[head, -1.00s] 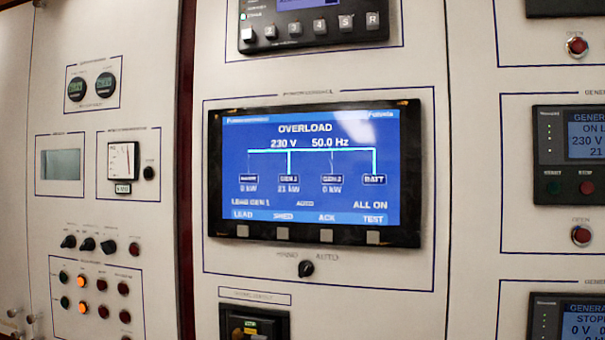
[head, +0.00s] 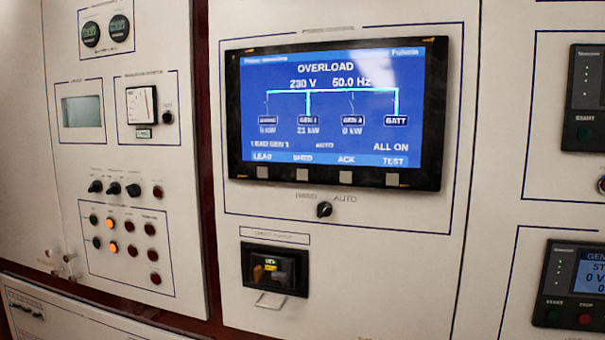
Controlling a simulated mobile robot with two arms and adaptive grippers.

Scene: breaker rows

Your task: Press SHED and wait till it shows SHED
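The power display (head: 336,110) is lit blue on the middle panel in the head view. It reads OVERLOAD, 230 V, 50.0 Hz, GEN 1 21 kW, and ALL ON at its lower right. Its bottom row of labels reads LEAD, SHED, ACK and TEST. The grey SHED button (head: 303,174) sits just under the SHED label, second from the left on the black bezel. Nothing touches it. Neither of my grippers is in view.
A selector knob (head: 324,209) marked AUTO is below the display. A dark recessed unit (head: 274,268) with a small ledge sits lower. Knobs and lamps (head: 125,243) fill the left panel. Generator controllers (head: 572,290) stand at the right.

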